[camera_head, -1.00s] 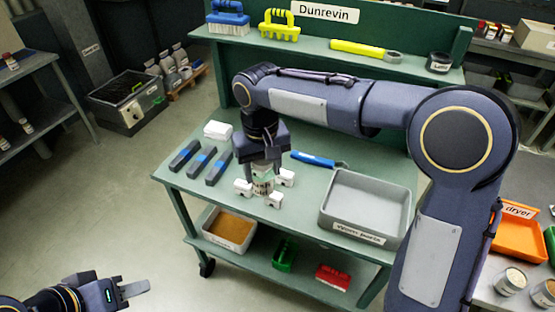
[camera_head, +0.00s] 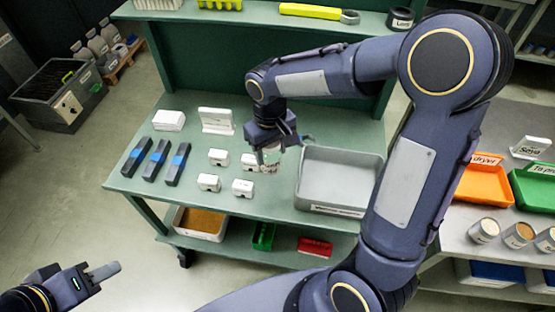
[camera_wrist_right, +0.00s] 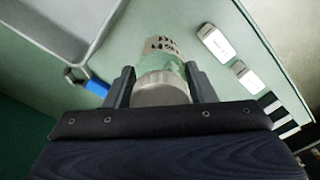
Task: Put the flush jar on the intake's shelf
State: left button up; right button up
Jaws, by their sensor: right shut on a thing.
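My right gripper (camera_head: 270,148) is shut on a jar (camera_head: 270,163) with a pale lettered label. The jar is over the green workbench (camera_head: 130,180), between the small white blocks and the grey tray. In the right wrist view the jar (camera_wrist_right: 163,85) sits between both fingers of the gripper (camera_wrist_right: 160,88), its pale round lid toward the camera and greenish contents showing. I cannot tell whether it touches the bench. My left gripper (camera_head: 103,273) is empty, low at the left, away from the bench; its finger gap is unclear. I cannot tell which shelf is the intake's.
Small white blocks (camera_head: 219,157) stand left of the jar. Three dark blue-banded bars (camera_head: 156,160) lie further left. A grey tray (camera_head: 342,163) is to the right. Beyond it are an orange tray (camera_head: 483,184) and jars (camera_head: 485,230). A crate (camera_head: 60,95) stands on the floor.

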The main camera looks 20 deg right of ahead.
aim_at(278, 163)
jog(key=shift+s+d+f, duration=0.15)
jog(key=shift+d+f, duration=0.35)
jog(key=shift+f, duration=0.1)
jog(key=f, duration=0.3)
jog(key=shift+s+d+f, duration=0.15)
jog(key=shift+d, duration=0.25)
jog(key=shift+f, duration=0.35)
jog(key=shift+f, duration=0.1)
jog(key=o, duration=1.2)
